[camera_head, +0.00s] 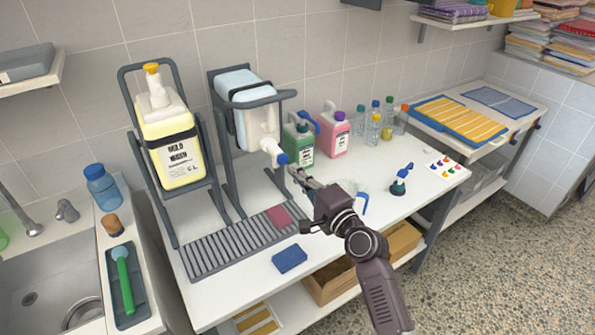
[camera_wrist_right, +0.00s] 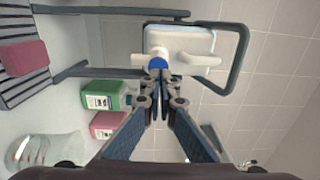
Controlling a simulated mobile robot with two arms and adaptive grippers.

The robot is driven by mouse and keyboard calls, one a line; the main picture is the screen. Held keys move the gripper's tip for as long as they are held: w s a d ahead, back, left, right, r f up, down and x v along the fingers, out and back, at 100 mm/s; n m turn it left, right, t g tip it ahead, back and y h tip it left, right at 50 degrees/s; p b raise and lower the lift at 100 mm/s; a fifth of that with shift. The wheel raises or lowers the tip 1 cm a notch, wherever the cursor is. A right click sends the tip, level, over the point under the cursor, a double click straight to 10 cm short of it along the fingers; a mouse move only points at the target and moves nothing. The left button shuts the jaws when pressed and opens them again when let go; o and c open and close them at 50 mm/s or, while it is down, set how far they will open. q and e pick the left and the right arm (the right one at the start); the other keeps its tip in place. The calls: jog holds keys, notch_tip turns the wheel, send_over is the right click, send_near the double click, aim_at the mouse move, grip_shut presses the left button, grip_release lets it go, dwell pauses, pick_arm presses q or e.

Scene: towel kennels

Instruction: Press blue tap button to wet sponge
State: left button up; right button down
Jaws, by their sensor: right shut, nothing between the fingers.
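The blue tap button (camera_head: 282,159) is on the front of the white tap of a light-blue container (camera_head: 245,110) held in a dark metal stand. In the right wrist view the button (camera_wrist_right: 158,66) is straight ahead of my fingertips. My right gripper (camera_head: 296,174) is shut and empty, its tips very close to the button; I cannot tell whether they touch it. A dark pink sponge (camera_head: 279,215) lies on the grey drain grate (camera_head: 225,248) below the tap. A blue sponge (camera_head: 289,259) lies on the white table in front of the grate. My left gripper is out of view.
A large yellow soap jug (camera_head: 171,150) stands in a rack at left, beside the sink (camera_head: 45,285). Green (camera_head: 299,142) and pink (camera_head: 334,132) bottles stand close behind my right gripper. A small dark bottle with a blue top (camera_head: 400,180) stands to the right.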

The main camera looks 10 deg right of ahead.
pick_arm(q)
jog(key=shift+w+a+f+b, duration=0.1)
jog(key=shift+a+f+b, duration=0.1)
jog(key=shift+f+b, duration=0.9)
pick_arm(e)
jog(key=v, duration=0.9)
jog(key=shift+f, duration=0.2)
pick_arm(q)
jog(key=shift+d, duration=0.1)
